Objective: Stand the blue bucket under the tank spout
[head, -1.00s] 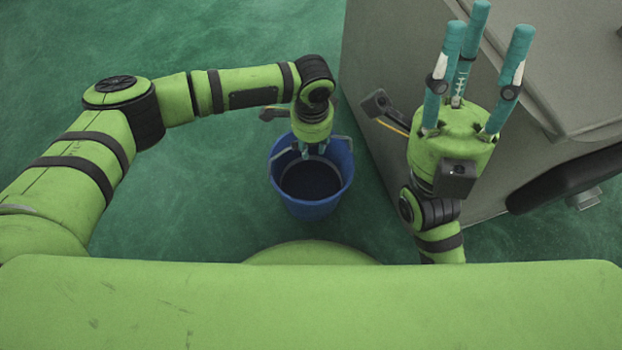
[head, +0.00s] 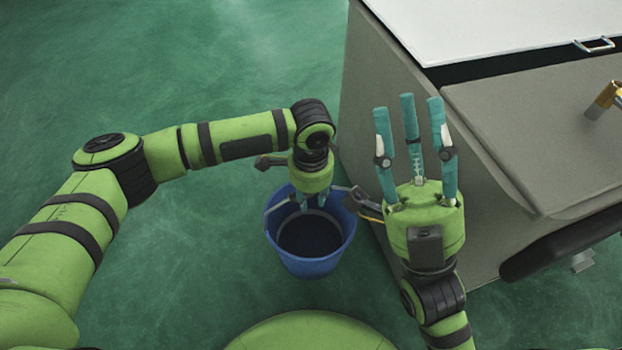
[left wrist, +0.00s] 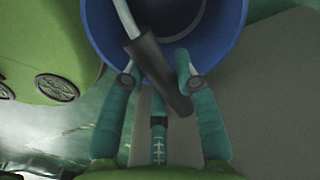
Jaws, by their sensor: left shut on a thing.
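The blue bucket (head: 310,265) is upright and open at the top, below my left gripper (head: 313,203) in the head view. The left gripper is shut on the bucket's handle, whose dark grip (left wrist: 160,75) lies between the fingers in the left wrist view. I cannot tell whether the bucket touches the floor. My right gripper (head: 414,112) is empty, its three fingers spread and pointing up the picture, to the right of the bucket. A brass-coloured fitting (head: 605,97) shows at the right edge; I cannot tell whether it is the tank spout.
A large grey cabinet (head: 480,160) with a white top panel (head: 490,25) and a metal handle (head: 594,45) fills the right side, close to the right gripper. A dark rounded bar (head: 560,245) runs along its near side. The green floor (head: 220,60) at left is clear.

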